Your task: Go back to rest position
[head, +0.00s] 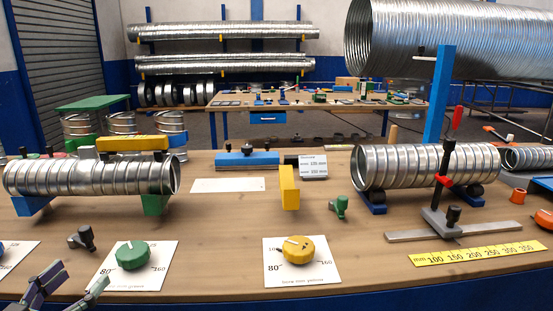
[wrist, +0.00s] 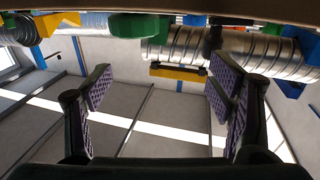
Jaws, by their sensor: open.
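My gripper (head: 62,288) is at the lower left corner of the head view, in front of the workbench's near edge. In the wrist view my gripper (wrist: 157,105) has its two purple-padded fingers wide apart with nothing between them. It is open and empty. The wrist view looks out under the bench edge, with duct pieces and coloured parts along its top. The rest of my arm is out of the head view.
The wooden workbench (head: 215,232) carries a left spiral duct (head: 90,178), a right spiral duct (head: 425,167), a green dial (head: 134,255), a yellow dial (head: 298,249) and a yellow ruler (head: 478,253). A dark clamp knob (head: 82,238) stands near my gripper.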

